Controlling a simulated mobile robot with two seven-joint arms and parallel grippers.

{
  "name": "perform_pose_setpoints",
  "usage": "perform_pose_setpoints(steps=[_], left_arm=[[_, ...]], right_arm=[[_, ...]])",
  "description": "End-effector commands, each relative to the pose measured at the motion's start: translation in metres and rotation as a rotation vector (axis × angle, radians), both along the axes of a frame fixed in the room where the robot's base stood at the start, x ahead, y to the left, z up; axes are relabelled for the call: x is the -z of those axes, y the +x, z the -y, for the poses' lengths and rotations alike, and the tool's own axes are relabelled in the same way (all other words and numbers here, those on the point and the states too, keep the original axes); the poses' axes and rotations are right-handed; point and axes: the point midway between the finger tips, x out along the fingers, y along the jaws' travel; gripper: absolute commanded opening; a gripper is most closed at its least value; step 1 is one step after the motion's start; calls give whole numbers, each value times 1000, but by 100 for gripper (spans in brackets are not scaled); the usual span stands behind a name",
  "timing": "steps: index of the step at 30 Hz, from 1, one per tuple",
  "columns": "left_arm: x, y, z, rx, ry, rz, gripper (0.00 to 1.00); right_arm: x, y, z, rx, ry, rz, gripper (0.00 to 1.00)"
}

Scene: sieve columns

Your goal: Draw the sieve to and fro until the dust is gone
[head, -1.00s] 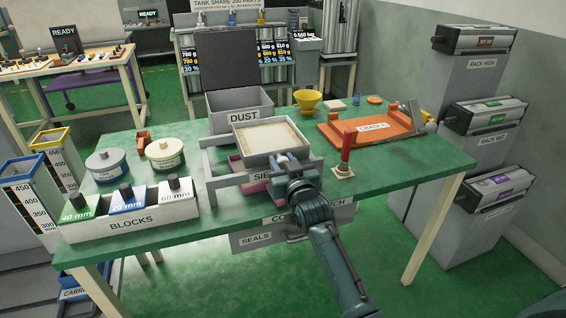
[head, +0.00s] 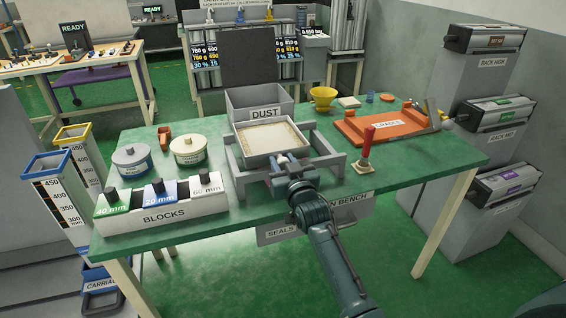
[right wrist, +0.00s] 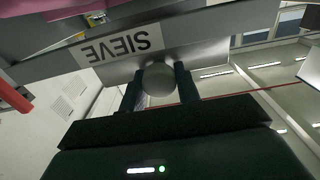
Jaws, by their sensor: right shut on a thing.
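The sieve (head: 272,139) is a shallow grey square tray with a pale, beige-edged layer inside. It sits on a grey frame (head: 327,150) on the green bench, towards the frame's left side. My right gripper (head: 284,163) is at the sieve's front edge. In the right wrist view its two fingers are shut on a round grey knob (right wrist: 158,82) just by the SIEVE label (right wrist: 118,44). The gripper hides part of the sieve's front. Whether loose dust remains in the pale layer is too small to tell. My left gripper is out of view.
The open grey DUST bin (head: 262,103) stands directly behind the sieve. A red-handled tool (head: 366,145) stands close right of the frame, before the orange cradle (head: 388,124). The blocks tray (head: 165,215) and two round tubs (head: 188,149) are on the left.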

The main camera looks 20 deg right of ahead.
Motion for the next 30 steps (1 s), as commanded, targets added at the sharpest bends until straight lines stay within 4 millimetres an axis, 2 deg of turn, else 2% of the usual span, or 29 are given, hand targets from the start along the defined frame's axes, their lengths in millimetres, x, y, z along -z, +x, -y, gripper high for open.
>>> perform_pose_setpoints(steps=[3, 4, 11, 19, 22, 26, 30], left_arm=[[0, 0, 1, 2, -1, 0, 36], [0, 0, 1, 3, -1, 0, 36], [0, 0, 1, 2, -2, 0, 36], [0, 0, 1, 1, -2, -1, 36], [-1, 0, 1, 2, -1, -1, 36], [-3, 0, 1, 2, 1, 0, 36], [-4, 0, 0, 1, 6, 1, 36]], right_arm=[[0, 0, 0, 1, -1, -1, 0], [0, 0, 1, 1, 0, -1, 33], [0, 0, 1, 1, 0, -1, 52], [0, -1, 1, 1, 0, -1, 53], [0, -7, 1, 1, 0, 0, 53], [0, -26, 2, 1, 0, -2, 53], [1, -57, 2, 0, 0, -2, 53]])
